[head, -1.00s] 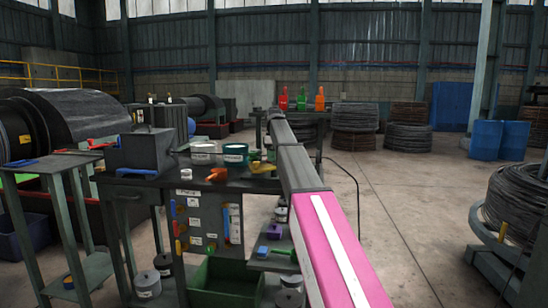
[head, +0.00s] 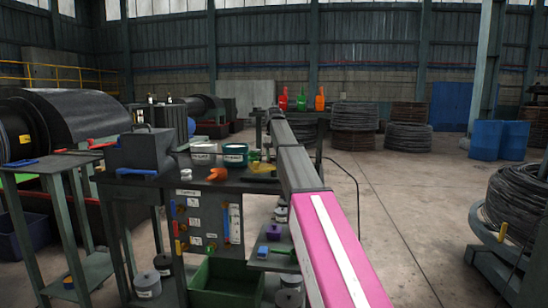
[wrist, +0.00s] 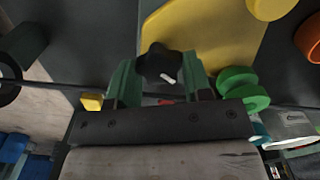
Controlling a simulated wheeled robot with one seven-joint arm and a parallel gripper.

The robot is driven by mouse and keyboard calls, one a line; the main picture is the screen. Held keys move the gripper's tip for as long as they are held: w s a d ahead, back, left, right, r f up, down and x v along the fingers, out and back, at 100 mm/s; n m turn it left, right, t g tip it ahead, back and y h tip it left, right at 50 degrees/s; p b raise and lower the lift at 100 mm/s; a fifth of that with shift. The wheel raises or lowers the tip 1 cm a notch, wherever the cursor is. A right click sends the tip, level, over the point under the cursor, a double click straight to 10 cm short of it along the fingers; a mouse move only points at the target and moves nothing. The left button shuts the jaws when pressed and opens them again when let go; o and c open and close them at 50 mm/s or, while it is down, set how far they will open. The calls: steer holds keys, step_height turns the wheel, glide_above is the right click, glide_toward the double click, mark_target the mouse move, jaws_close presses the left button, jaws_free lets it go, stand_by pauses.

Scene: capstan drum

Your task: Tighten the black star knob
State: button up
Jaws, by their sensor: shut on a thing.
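In the wrist view, the black star knob (wrist: 160,62) stands in front of a yellow plate, with a white mark on its lower right side. My gripper (wrist: 160,72) has its green fingers on either side of the knob and is shut on it. The finger contact is partly hidden by the knob and the gripper body. In the head view I cannot make out the knob or the gripper; my pink and grey arm reaches over the right end of the workbench (head: 150,181).
A yellow plate (wrist: 200,35) lies behind the knob. Green round pieces (wrist: 240,88) sit close to the right finger, and a yellow piece (wrist: 92,101) lies left. Tins (head: 235,155) and an orange item (head: 218,174) stand on the bench. Open floor lies right of my arm.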

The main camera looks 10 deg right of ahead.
mark_target(274, 158)
steer(key=m, duration=0.5)
steer(key=shift+m, duration=0.3)
steer(key=m, duration=0.5)
steer(key=shift+m, duration=0.4)
steer(key=o, duration=0.6)
steer(key=shift+o, duration=0.2)
step_height(274, 158, up, 11)
steer(key=shift+s+f, duration=0.1)
steer(key=shift+s, duration=0.05)
